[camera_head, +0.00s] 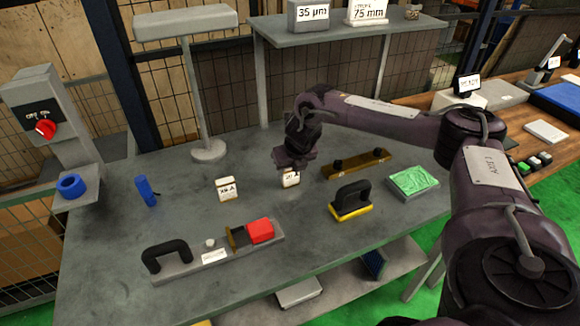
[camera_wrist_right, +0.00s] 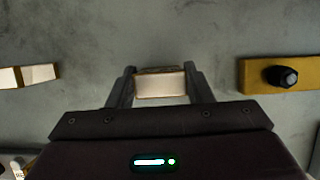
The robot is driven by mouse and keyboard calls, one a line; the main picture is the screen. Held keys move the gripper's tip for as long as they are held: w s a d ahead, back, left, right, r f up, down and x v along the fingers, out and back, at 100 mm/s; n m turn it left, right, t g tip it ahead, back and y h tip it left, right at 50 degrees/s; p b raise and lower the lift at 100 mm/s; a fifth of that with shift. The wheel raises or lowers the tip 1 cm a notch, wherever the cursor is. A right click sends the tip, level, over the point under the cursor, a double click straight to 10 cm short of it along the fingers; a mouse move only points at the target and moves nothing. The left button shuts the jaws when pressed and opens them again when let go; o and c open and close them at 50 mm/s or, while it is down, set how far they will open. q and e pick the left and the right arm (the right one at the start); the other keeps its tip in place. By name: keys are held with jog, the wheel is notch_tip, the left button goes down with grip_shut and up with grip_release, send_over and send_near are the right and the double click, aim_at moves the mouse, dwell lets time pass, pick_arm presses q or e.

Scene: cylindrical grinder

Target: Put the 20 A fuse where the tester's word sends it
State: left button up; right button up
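A small pale fuse block (camera_head: 290,179) stands mid-table; its label is partly covered and too small to read surely, but it looks like the 20 A one. My right gripper (camera_head: 293,163) is over it, pointing down. In the right wrist view the fuse (camera_wrist_right: 160,86) sits between the two fingertips with no clear gap on either side, so the gripper looks shut on it. Whether it is clear of the table I cannot tell. A second labelled block (camera_head: 227,190) stands to the left. A small screen (camera_head: 467,84) at the back right has unreadable text. My left gripper is not in view.
A brown bar with black knobs (camera_head: 357,164) lies just right of the gripper. A black-handled yellow block (camera_head: 351,202), green-topped pad (camera_head: 413,182), plate with red block (camera_head: 213,256), blue cylinder (camera_head: 146,191) and lamp-like stand (camera_head: 208,151) share the table. The shelf (camera_head: 345,35) is behind.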

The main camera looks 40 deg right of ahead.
jog(key=o, duration=0.4)
jog(key=shift+r, duration=0.1)
